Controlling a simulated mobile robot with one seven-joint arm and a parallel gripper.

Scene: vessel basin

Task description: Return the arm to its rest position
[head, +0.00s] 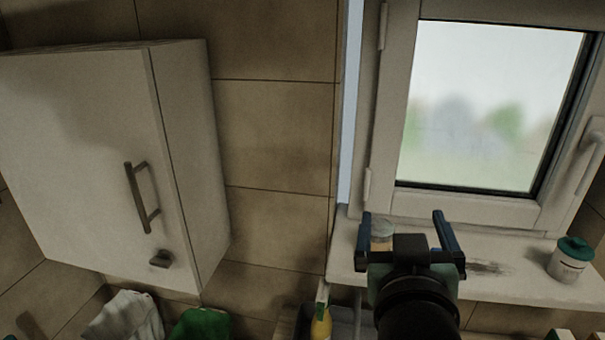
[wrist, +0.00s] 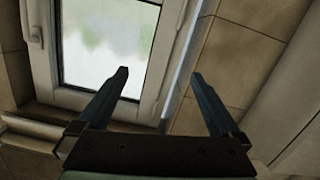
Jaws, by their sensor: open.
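My gripper (head: 404,222) is at the lower right of the head view, in front of the window sill. Its two blue fingers are spread apart with nothing between them. In the wrist view my gripper (wrist: 160,82) is also open and empty, with the window frame and tiled wall beyond it. My dark arm comes up from the bottom edge of the head view. A small jar (head: 382,232) on the sill is partly hidden behind the left finger.
A white wall cabinet (head: 85,150) hangs at the left, its door shut. The window (head: 490,110) is at the right. A teal-lidded jar (head: 571,262) stands on the sill (head: 520,287). A yellow bottle (head: 321,324), white cloth (head: 125,317) and green cloth (head: 199,324) are below.

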